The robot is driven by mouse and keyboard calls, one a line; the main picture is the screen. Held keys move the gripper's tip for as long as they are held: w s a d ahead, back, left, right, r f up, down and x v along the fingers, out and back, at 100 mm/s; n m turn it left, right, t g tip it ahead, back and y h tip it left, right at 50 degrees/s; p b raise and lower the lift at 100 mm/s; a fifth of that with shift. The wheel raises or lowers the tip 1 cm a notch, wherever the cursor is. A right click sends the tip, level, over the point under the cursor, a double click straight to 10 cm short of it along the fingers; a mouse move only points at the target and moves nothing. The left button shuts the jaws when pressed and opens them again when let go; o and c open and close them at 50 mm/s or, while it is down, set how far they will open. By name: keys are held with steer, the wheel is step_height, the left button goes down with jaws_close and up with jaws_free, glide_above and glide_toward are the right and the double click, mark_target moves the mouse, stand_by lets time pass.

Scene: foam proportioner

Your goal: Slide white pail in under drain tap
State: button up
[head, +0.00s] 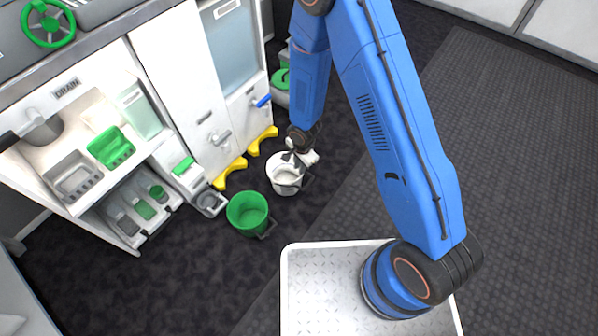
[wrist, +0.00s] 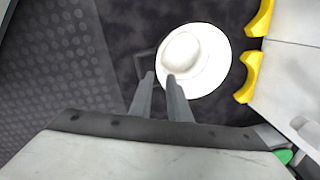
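The white pail (head: 285,181) stands upright on the dark floor in front of the cabinets, with a dark handle at its side. In the wrist view, the white pail (wrist: 212,62) is seen from above. My gripper (head: 292,158) points down at the pail in the head view. In the wrist view, my gripper's two fingers (wrist: 160,78) are a little apart, one over the pail and one just outside its rim. I cannot tell whether they touch it. A grey tap (head: 220,137) and a blue-handled tap (head: 262,101) are on the cabinet fronts; which is the drain tap is unclear.
A green pail (head: 247,212) stands to the left of the white one. Yellow feet (head: 230,173) stick out below the cabinets. A small grey container (head: 209,202) sits near the shelf. Floor right of the white pail is free.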

glide_above(297, 190)
step_height(297, 190, down, 17)
steer(key=shift+d+f, duration=0.1)
stand_by(0.7)
jaws_close()
